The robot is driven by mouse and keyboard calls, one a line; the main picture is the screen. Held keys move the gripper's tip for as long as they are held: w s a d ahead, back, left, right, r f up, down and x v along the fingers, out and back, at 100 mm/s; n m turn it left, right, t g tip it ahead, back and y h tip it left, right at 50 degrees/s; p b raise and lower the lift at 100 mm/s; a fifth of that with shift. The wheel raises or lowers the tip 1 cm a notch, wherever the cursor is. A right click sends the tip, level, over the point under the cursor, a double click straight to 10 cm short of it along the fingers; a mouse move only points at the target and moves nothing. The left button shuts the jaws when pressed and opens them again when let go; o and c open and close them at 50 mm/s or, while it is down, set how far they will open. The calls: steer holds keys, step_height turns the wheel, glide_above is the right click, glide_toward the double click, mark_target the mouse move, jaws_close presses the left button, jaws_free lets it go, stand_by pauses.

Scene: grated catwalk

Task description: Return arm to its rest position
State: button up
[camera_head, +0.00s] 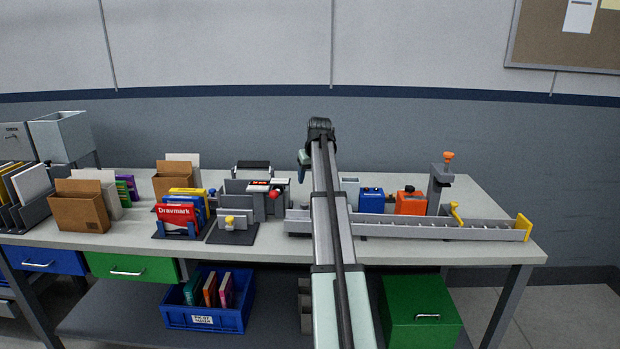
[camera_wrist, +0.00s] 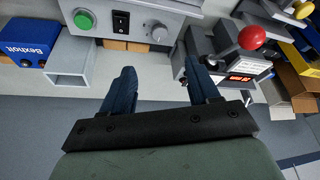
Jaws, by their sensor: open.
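My arm (camera_head: 335,240) reaches from the bottom of the head view across the workbench (camera_head: 270,243) toward the wall, with its far end above the back part of the bench. My gripper (camera_wrist: 158,74) shows in the wrist view with its two dark blue fingers spread apart and nothing between them. Past the fingertips is a grey control box with a green button (camera_wrist: 84,18) and a black switch. In the head view the fingers are mostly hidden by the arm.
A red-knobbed device (camera_wrist: 251,37) stands right of the fingers in the wrist view, and a blue box (camera_wrist: 33,41) is at the left. On the bench, a long grey rail (camera_head: 430,228) runs right of my arm; books (camera_head: 180,213) and cardboard holders (camera_head: 80,207) stand left.

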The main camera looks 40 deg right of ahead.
stand_by(0.3)
steer(key=s+a+f+m+y, duration=0.1)
steer(key=s+a+f+m, duration=0.1)
steer(key=s+a+f, duration=1)
steer(key=s+a+f+n+g+y, duration=0.1)
steer(key=s+a+f+g, duration=0.1)
steer(key=a+f, duration=0.85)
steer(key=s+a+f+n+g+y, duration=0.1)
steer(key=s+a+f+g, duration=0.15)
steer(key=a+f, duration=0.75)
steer(key=s+a+f+g, duration=0.1)
steer(key=s+a+f, duration=0.35)
steer(key=f, duration=1.05)
steer(key=s+a+f+n+g, duration=0.1)
steer(key=s+a+f, duration=0.4)
steer(key=s, duration=0.4)
steer(key=s+a+f+n+g+h, duration=0.1)
steer(key=s+a+f+n+g, duration=0.1)
steer(key=s+a+f, duration=0.4)
steer(key=s+a+f+n+g, duration=0.1)
steer(key=s+a+f, duration=0.5)
steer(key=s, duration=0.6)
steer(key=shift+s+a+f+g, duration=0.25)
steer(key=shift+s+a+g, duration=0.05)
steer(key=shift+g, duration=0.35)
